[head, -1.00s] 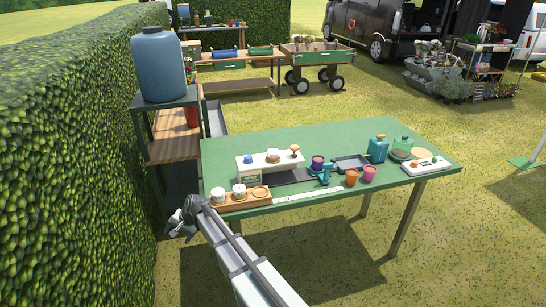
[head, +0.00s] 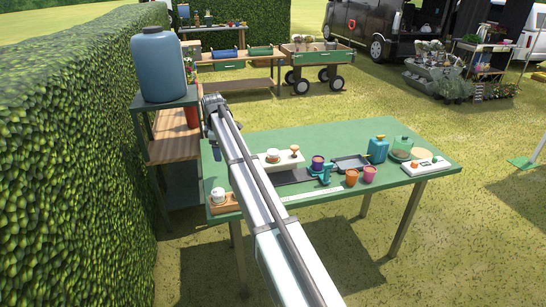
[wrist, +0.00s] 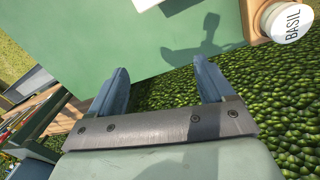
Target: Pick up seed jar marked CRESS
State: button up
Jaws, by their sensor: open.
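A white-lidded jar (head: 218,194) stands in the wooden tray (head: 224,208) at the table's near left corner. In the wrist view a jar lid (wrist: 286,21) at the upper right reads BASIL, on the edge of the tan tray (wrist: 248,22). No CRESS label can be read in any view. My arm hides the rest of the tray in the head view. My gripper (wrist: 160,68) is open and empty, apart from the jars, over the left side of the green table (wrist: 160,25).
A white stand with a jar (head: 273,156) lies partly behind my arm. A shelf with a blue barrel (head: 159,65) and a hedge (head: 70,150) border the left.

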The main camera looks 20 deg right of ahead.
jog(key=s+d+r+n+g, duration=0.1)
jog(key=s+d+r+n, duration=0.2)
jog(key=d+r+n, duration=0.5)
jog(key=s+d+r+n+g, duration=0.1)
jog(key=s+d+r+n, duration=0.2)
jog(key=d, duration=0.8)
jog(key=n, duration=0.1)
send_over(273, 151)
jog(key=f, duration=0.6)
jog(key=shift+s+a+f, duration=0.2)
jog(key=shift+s+f, duration=0.15)
jog(key=shift+f, duration=0.05)
jog(key=shift+w+d+f, duration=0.1)
jog(key=shift+f, duration=1.45)
jog(key=shift+w+d+f, duration=0.1)
jog(key=shift+f, duration=1.4)
jog(key=c, duration=1.1)
